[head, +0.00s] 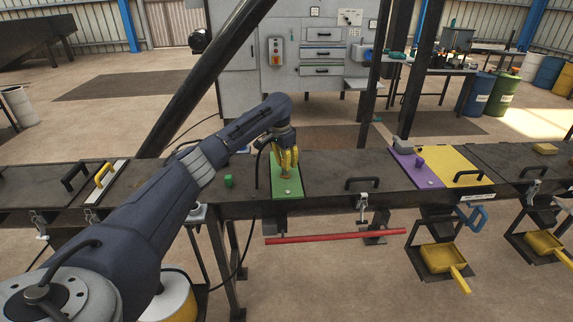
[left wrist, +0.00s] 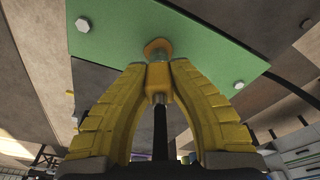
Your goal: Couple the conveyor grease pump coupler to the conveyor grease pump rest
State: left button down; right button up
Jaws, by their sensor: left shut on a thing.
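My left gripper (head: 287,160) is over the green plate (head: 286,190) on the bench in the head view. In the left wrist view its two yellow fingers (left wrist: 158,72) are shut on the yellow coupler (left wrist: 158,88), which has a black hose (left wrist: 160,130) at its back end. The coupler's front end points at an orange-rimmed fitting (left wrist: 157,46) on the green plate, which looks like the grease pump rest. A short metallic section shows between them. I cannot tell whether coupler and rest are locked together. In the head view the fingers hide the coupler. My right gripper is out of view.
A black hose (head: 257,170) hangs left of the green plate. A purple plate (head: 415,169) lies further right. A red bar (head: 335,237) runs below the bench edge.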

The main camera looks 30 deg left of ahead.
pick_arm(q)
jog(key=shift+r, duration=0.7)
jog(key=shift+r, duration=0.7)
jog(key=shift+r, duration=0.75)
jog(key=shift+r, duration=0.1)
dwell(0.8)
